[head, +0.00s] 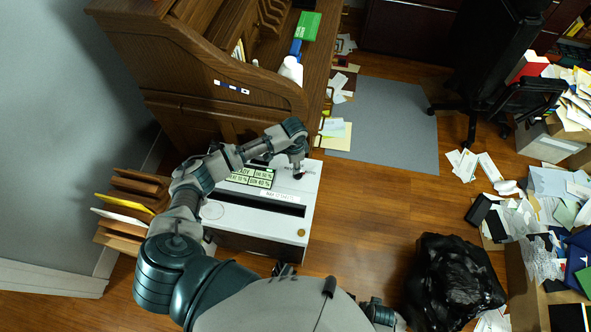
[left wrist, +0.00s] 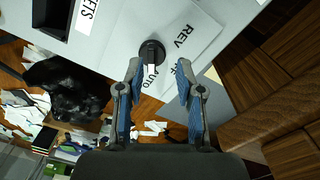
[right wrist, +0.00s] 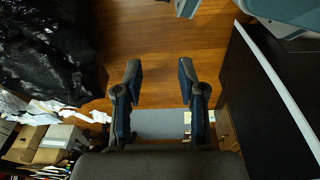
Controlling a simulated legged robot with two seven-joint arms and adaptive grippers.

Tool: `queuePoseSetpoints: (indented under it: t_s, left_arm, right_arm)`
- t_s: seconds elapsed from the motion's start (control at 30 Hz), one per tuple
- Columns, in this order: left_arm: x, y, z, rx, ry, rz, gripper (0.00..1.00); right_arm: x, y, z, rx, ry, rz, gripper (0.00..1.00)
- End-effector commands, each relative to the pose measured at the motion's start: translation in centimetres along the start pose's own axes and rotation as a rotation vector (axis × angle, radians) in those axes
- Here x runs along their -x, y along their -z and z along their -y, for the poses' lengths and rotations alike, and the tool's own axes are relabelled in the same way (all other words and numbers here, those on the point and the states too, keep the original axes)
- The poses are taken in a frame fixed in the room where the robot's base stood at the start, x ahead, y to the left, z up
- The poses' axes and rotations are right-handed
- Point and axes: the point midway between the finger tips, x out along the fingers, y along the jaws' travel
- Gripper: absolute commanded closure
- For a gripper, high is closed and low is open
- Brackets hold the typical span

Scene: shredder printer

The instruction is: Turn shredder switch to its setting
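The shredder (head: 285,225) has a white top with a dark slot and stands in front of the wooden desk. Its switch is a round black knob (left wrist: 152,52) with a white mark beside the word AUTO; REV is printed to its right, and another label is partly hidden by a finger. My left gripper (head: 297,166) is over the knob's corner of the shredder top. In the left wrist view its fingers (left wrist: 158,82) are open, with the knob just beyond and between the tips, not gripped. My right gripper (right wrist: 160,78) is open and empty, beside the shredder's dark side.
The roll-top desk (head: 215,65) rises behind the shredder. A wooden paper sorter (head: 135,205) stands to its left. A black bag (head: 452,280) and piles of paper lie at right. Wooden floor (head: 375,215) is clear between.

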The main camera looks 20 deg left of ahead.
Motion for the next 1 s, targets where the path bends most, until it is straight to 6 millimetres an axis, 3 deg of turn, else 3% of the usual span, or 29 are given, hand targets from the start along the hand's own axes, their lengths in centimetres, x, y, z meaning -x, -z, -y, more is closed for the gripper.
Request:
queuePoseSetpoints:
  t_s: [0.1, 0.23, 0.63, 0.77, 0.8, 1.0]
  left_arm:
    - [-2.3, 0.3, -0.3, -0.001, 0.002, 0.004, 0.64]
    - [-3.6, 0.6, -0.5, -0.003, 0.005, 0.004, 0.64]
    - [-4.6, -0.1, 0.2, -0.001, -0.002, -0.005, 0.64]
    - [-4.5, 0.0, 0.1, -0.001, -0.001, -0.004, 0.96]
    - [-4.5, 0.1, 0.1, -0.002, 0.001, -0.002, 1.0]
    - [-4.5, 0.2, 0.0, 0.001, 0.006, 0.005, 1.0]
  right_arm:
    - [0.8, 0.6, -0.3, -0.001, 0.004, -0.006, 0.6]
    - [1.7, 1.0, -0.6, -0.003, 0.006, -0.008, 0.6]
    - [2.4, 1.5, 0.0, -0.003, 0.001, -0.007, 0.6]
    - [2.3, 1.5, -0.1, -0.003, 0.0, -0.006, 0.6]
    - [2.3, 1.5, -0.1, -0.003, 0.001, -0.006, 0.6]
    - [2.3, 1.4, 0.1, -0.004, 0.004, -0.006, 0.6]
